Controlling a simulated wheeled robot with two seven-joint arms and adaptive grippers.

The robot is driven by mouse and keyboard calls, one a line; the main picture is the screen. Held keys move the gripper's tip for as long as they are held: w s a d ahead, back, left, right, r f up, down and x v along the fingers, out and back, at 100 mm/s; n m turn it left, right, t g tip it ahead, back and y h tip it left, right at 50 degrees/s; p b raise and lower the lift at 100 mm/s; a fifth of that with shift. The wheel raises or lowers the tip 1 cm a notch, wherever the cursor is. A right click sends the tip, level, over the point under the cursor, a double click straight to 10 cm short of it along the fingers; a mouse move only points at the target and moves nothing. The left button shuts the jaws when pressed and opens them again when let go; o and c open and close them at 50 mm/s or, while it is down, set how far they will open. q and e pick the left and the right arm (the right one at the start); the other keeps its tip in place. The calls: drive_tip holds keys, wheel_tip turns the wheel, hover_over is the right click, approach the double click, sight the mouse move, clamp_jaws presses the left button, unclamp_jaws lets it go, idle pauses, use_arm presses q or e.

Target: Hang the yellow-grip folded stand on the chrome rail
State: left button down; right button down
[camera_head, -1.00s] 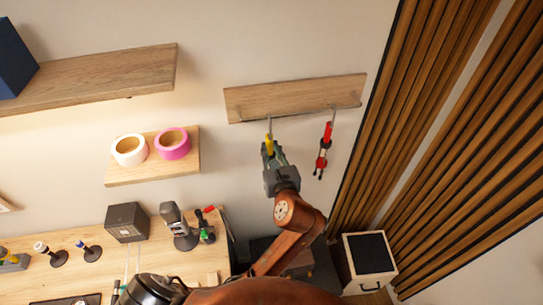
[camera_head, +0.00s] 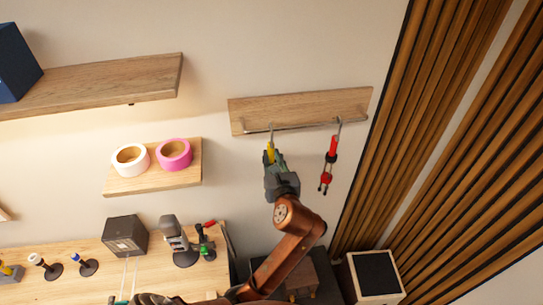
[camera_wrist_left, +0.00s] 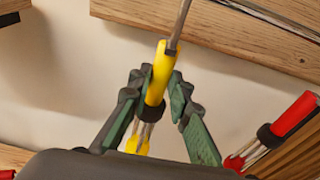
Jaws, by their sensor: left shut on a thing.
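My left gripper (camera_head: 273,163) is just below the wooden wall board (camera_head: 300,108). It is shut on the yellow-grip folded stand (camera_head: 270,152), which shows between its fingers in the left wrist view (camera_wrist_left: 160,75). A thin metal hook rises from the yellow grip to the board's lower edge. I cannot tell whether the hook bears on the chrome rail (camera_head: 305,126), which runs along that edge. The hook's top is cut off in the wrist view. The stand's lower part is mostly hidden by my gripper. My right gripper is not in view.
A red-grip stand (camera_head: 329,160) hangs from a hook close to the right. Left are a small shelf (camera_head: 180,182) with white and pink tape rolls and a longer shelf (camera_head: 110,84). A desk (camera_head: 70,260) with microphones is below. Wooden slats (camera_head: 430,110) line the right.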

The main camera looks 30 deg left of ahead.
use_arm(q)
drive_tip(key=shift+f, duration=0.1)
drive_tip(key=c, duration=1.8)
unclamp_jaws()
drive_tip(key=shift+o, duration=0.4)
drive_tip(key=shift+f, duration=0.1)
drive_tip(key=shift+d, duration=0.1)
drive_tip(key=v, duration=0.7)
drive_tip(key=shift+s, duration=0.2)
